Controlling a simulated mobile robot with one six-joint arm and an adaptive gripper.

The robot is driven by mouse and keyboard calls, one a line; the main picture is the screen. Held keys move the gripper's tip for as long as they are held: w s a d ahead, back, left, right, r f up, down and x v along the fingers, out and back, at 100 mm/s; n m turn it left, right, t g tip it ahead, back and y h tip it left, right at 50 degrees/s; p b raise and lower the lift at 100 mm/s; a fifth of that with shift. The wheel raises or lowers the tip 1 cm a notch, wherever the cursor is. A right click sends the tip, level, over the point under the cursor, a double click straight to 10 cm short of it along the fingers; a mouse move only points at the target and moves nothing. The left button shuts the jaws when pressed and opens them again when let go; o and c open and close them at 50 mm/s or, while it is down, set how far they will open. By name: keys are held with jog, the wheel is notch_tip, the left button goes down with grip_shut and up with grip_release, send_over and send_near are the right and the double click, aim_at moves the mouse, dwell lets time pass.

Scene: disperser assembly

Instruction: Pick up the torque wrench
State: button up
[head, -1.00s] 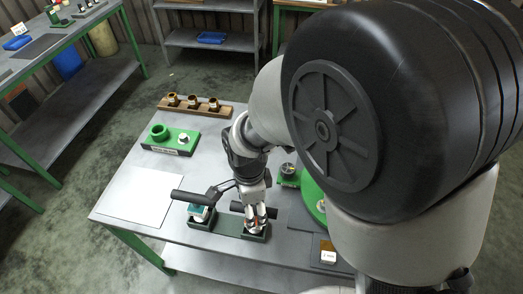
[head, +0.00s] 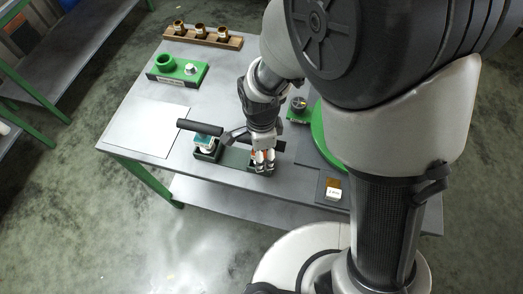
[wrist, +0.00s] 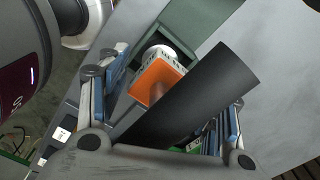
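A dark green holder (head: 236,158) lies near the table's front edge. An orange-topped block with white sides, apparently the torque wrench's head (wrist: 157,80), sits at its right end. A thick black cylinder, apparently a handle (wrist: 195,92), crosses in front of this block in the wrist view and hides part of it. My gripper (head: 264,166) points down at the holder's right end. In the wrist view its fingers (wrist: 178,78) stand wide apart on either side of the block. The right finger is partly hidden by the black cylinder, and contact is unclear.
A teal-topped block (head: 205,143) sits at the holder's left end, with a black bar (head: 198,127) above it. A white sheet (head: 150,127), green fixture (head: 178,72) and wooden rack (head: 203,38) lie leftward and behind. A green round part (head: 322,140) stands right.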

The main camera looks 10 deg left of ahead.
jog(key=c, duration=1.1)
jog(key=shift+o, duration=0.2)
jog(key=shift+r, duration=0.1)
